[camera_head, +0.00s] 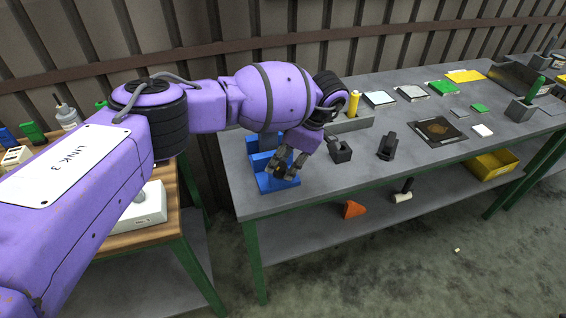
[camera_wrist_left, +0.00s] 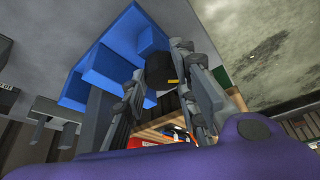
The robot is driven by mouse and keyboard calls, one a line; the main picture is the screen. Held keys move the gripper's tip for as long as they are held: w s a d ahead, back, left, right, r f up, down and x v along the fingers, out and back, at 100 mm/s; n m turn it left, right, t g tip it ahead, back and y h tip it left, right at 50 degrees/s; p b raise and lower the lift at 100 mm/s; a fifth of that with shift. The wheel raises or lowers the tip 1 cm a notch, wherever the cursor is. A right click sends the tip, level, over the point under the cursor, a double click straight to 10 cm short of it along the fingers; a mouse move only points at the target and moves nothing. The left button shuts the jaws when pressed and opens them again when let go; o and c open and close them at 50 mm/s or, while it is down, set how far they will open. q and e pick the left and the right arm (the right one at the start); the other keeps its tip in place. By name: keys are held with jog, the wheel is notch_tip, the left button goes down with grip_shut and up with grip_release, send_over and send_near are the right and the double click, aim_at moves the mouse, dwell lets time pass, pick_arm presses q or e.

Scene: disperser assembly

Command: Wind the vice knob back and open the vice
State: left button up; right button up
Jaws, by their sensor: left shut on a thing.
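The blue vice (camera_head: 262,157) stands at the left front corner of the grey table. It also shows in the left wrist view (camera_wrist_left: 100,70), upper left. My left gripper (camera_head: 284,169) reaches down over the front of the vice. In the left wrist view its fingers (camera_wrist_left: 165,85) are on both sides of the dark round knob (camera_wrist_left: 160,70), which has a yellow mark. The gripper is shut on this knob. In the head view the knob is mostly hidden by the fingers. The gap between the vice jaws is hard to judge. My right gripper is not in view.
On the grey table (camera_head: 330,190) a yellow bottle (camera_head: 353,103), black holders (camera_head: 387,147), a dark mat (camera_head: 438,129) and small plates lie to the right. A yellow bin (camera_head: 490,165) is below. A wooden table (camera_head: 165,220) stands left, with a gap between.

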pick_arm(q)
jog(key=shift+w+r+n, duration=0.25)
jog(key=shift+w+n, duration=0.15)
jog(key=shift+n, duration=0.5)
jog(key=shift+r, duration=0.1)
jog(key=o, duration=1)
jog(key=shift+w, duration=0.1)
jog(key=shift+f+g, duration=0.2)
jog(key=shift+g, duration=0.1)
jog(key=shift+a+f, duration=0.1)
jog(key=v, duration=1.2)
